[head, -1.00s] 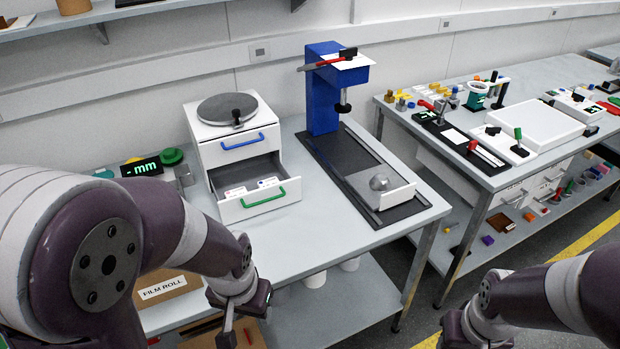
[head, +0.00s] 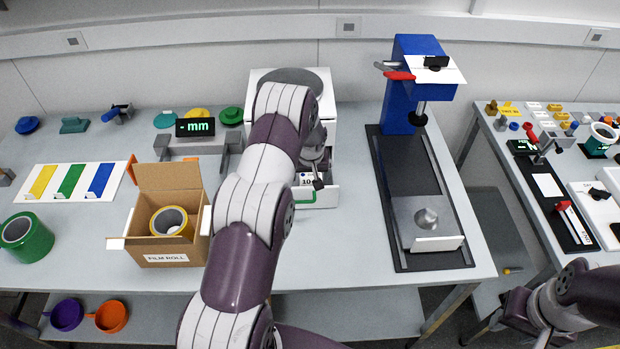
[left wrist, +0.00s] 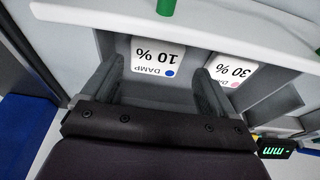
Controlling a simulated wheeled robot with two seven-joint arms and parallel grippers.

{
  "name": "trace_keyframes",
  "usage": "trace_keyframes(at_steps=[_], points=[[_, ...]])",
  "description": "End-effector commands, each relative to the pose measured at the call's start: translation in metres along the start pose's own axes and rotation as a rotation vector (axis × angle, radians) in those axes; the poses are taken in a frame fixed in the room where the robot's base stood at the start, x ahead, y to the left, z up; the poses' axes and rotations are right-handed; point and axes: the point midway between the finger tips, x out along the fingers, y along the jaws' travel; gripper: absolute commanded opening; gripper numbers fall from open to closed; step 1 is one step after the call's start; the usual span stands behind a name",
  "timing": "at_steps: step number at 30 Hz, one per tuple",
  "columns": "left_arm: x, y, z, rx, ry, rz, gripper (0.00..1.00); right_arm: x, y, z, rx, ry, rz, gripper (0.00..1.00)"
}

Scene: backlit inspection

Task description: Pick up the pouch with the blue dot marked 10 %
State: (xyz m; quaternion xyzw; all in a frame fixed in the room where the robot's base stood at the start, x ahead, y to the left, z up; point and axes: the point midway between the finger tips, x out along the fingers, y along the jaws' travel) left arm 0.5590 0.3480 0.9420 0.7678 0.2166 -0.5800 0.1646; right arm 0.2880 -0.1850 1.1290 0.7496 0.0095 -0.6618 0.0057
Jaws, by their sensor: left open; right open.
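The pouch with the blue dot marked 10 % (left wrist: 157,58) lies in the open drawer, its label upside down in the left wrist view; part of it shows in the head view (head: 306,181). A pouch with a pink dot marked 30 % (left wrist: 231,70) lies beside it to the right. The open drawer (head: 326,197) has a green handle (left wrist: 166,7). My left gripper (left wrist: 157,77) is open, its fingers to either side of the 10 % pouch in the picture; contact is not clear. In the head view my left arm hides part of the drawer. My right gripper (head: 512,308) is at the lower right, away from the drawer.
A blue press (head: 405,90) on a black base stands right of the drawer cabinet (head: 328,105). A FILM ROLL box (head: 167,245) stands left of my arm. A "- mm" display (head: 195,127) stands behind it.

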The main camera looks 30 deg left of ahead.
Motion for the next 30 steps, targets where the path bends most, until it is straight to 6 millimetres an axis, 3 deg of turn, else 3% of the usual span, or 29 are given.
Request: trace_keyframes(at_steps=[2,6,13,14,17,18,30], points=[[0.009,0.000,0.000,-0.001,-0.003,0.000,0.87,-0.015,0.000,-0.002,0.000,0.001,0.000,0.43],[0.030,0.001,0.000,0.000,0.000,0.000,0.87,-0.017,0.000,-0.003,0.000,0.001,0.000,0.43],[0.034,0.001,0.000,0.000,0.001,0.001,0.87,-0.016,0.000,-0.002,0.000,0.001,0.000,0.43],[0.034,0.001,0.000,0.000,0.001,0.001,0.81,-0.016,0.000,-0.002,0.000,0.001,0.000,0.43],[0.034,0.001,0.000,0.000,0.001,0.001,0.48,-0.016,0.000,-0.002,0.000,0.001,0.000,0.43],[0.034,0.001,0.000,0.000,0.001,0.001,0.44,-0.016,0.000,-0.002,0.000,0.001,0.000,0.43],[0.033,0.001,0.003,0.001,-0.001,0.000,0.44,-0.007,0.000,-0.001,0.000,0.001,0.000,0.43]])
